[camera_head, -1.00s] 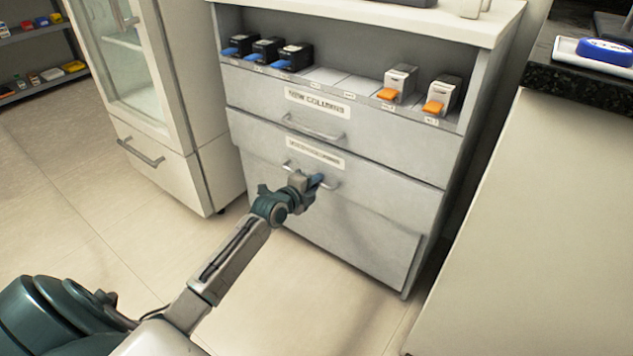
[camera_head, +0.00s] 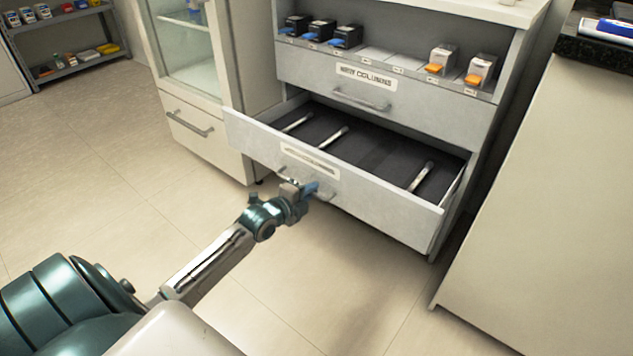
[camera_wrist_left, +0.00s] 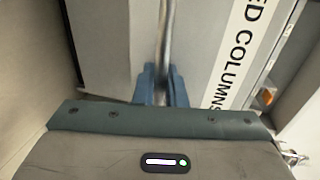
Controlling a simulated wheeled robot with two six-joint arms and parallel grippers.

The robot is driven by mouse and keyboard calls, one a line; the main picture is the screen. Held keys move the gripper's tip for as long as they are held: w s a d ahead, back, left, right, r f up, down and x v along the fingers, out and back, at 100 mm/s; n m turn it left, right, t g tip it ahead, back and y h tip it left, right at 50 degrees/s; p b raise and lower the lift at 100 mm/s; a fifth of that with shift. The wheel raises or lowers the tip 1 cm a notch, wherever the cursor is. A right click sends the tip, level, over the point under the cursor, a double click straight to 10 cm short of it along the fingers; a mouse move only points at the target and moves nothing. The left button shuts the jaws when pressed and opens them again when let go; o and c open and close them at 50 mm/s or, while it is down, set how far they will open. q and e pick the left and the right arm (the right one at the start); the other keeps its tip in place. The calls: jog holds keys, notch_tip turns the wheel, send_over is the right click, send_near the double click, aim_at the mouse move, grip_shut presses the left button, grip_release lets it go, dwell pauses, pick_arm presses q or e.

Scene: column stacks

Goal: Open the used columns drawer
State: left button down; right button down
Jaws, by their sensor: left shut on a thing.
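The used columns drawer (camera_head: 385,205) is the lower drawer of the grey cabinet, and it stands well out, with its dark inside showing. Several light column-like rods (camera_head: 421,176) lie in it. Its label reads "...ED COLUMNS" in the left wrist view (camera_wrist_left: 240,50). My left gripper (camera_head: 309,190) is at the drawer's bar handle (camera_head: 326,197), shut on it. In the left wrist view the blue fingers (camera_wrist_left: 161,85) sit on both sides of the metal handle (camera_wrist_left: 166,35). My right gripper is not in view.
The "NEW COLUMNS" drawer (camera_head: 385,105) above is shut. Black and white units with blue or orange tabs stand on the shelf (camera_head: 375,55) above it. A glass-door cabinet (camera_head: 195,120) is at left, a pale counter (camera_head: 540,200) at right. The tiled floor (camera_head: 120,190) in front is clear.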

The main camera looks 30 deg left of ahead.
pick_arm(q)
jog(key=shift+f+p+v, duration=0.2)
jog(key=shift+p+v, duration=0.2)
jog(key=shift+v, duration=0.45)
jog(key=shift+f+p+v, duration=0.15)
jog(key=shift+p+v, duration=0.3)
jog(key=shift+v, duration=0.45)
jog(key=shift+f+p+v, duration=0.2)
jog(key=shift+p+v, duration=0.2)
jog(key=shift+v, duration=0.45)
jog(key=shift+s, duration=0.1)
jog(key=c, duration=1.9)
grip_release()
